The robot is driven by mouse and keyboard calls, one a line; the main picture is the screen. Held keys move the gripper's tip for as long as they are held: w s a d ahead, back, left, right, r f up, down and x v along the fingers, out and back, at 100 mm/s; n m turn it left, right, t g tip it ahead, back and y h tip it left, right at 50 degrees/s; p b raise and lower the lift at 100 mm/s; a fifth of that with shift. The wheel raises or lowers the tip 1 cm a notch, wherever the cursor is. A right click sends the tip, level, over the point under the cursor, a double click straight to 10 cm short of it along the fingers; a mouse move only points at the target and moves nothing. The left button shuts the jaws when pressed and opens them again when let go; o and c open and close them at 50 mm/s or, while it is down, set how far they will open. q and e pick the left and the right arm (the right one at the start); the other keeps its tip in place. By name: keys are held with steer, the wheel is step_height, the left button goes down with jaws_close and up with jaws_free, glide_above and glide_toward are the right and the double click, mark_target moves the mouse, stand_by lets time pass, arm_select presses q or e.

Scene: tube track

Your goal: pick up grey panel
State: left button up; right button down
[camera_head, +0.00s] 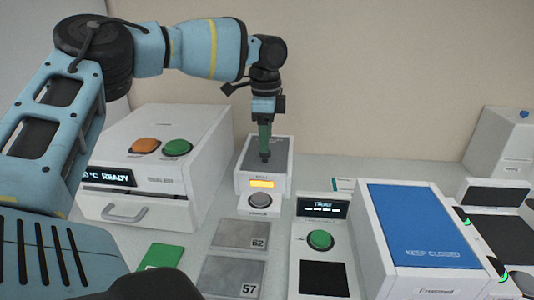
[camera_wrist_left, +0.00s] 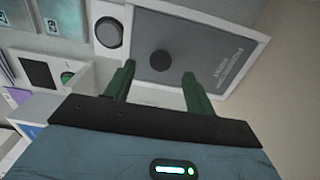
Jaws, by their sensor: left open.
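A grey panel (camera_head: 281,156) with a dark round knob lies on top of a small white device (camera_head: 250,185) at the back middle. In the left wrist view the panel (camera_wrist_left: 205,45) sits within a white rim, and its knob (camera_wrist_left: 160,64) shows between my fingertips. My left gripper (camera_head: 265,153) points down over the panel with its green fingers. In the left wrist view the fingers (camera_wrist_left: 159,70) are apart, one on each side of the knob, with nothing gripped. I cannot tell exactly how far the fingertips are above the panel. My right gripper is not in view.
A white machine (camera_head: 155,165) with orange and green buttons stands left of the device. Grey plates marked 62 (camera_head: 235,235) and 57 (camera_head: 230,275) lie in front. A green-button unit (camera_head: 320,245) and a blue-lidded white box (camera_head: 425,225) stand to the right.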

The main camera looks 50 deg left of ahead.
arm_select(q)
step_height(320, 180, down, 4)
steer(key=shift+a+r, duration=0.1)
steer(key=shift+r, duration=0.15)
steer(key=c, duration=1.2)
